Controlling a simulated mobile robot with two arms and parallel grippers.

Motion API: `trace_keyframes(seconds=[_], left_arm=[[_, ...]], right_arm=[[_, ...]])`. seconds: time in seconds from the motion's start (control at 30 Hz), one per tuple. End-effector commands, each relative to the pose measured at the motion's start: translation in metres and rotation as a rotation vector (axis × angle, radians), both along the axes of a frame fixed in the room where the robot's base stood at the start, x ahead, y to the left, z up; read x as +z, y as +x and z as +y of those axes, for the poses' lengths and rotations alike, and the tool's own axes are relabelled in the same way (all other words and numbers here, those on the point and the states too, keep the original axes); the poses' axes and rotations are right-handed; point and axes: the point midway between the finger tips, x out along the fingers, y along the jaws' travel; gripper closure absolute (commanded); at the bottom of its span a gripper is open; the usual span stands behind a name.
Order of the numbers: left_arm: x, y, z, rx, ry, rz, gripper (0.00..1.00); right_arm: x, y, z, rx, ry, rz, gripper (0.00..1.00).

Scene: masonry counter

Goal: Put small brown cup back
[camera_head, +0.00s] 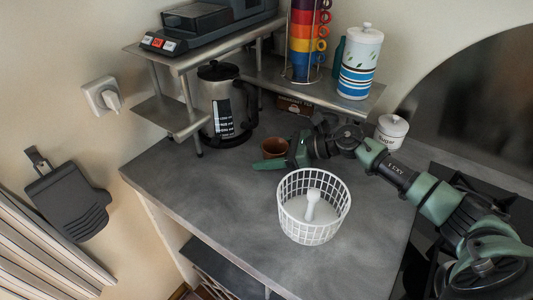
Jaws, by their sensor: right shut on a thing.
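The small brown cup (274,147) stands upright at the back of the grey counter, right of the black and steel coffee press (222,100). My right gripper (278,158) reaches in from the right, with a green finger along the cup's near side. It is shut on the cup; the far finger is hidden. I cannot tell whether the cup's base touches the counter. My left gripper is not in view.
A white wire basket (314,230) with a white utensil inside stands in front of the gripper. A white sugar jar (391,132) is at the right. A metal shelf (160,107) is behind, holding stacked coloured cups (305,40) and a canister (359,65). The counter's left front is clear.

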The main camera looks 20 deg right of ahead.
Motion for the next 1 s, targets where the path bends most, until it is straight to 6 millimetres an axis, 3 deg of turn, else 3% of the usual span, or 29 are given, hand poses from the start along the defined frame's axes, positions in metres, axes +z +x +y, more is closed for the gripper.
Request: trace_keyframes(seconds=[0.37,0.4,0.47,0.83,1.0], left_arm=[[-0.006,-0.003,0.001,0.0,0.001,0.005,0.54],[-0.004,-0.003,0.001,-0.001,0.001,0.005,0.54],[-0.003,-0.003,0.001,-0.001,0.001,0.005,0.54],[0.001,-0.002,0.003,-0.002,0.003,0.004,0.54],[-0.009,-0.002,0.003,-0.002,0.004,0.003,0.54]], right_arm=[[-0.004,0.0,0.0,-0.001,0.0,-0.002,0.82],[-0.003,0.0,0.0,-0.001,0.0,-0.002,0.27],[-0.002,0.0,0.0,-0.001,0.0,-0.002,0.16],[0.002,0.0,0.0,-0.001,0.0,-0.002,0.16],[0.006,-0.013,-0.019,-0.003,-0.004,-0.001,0.16]])
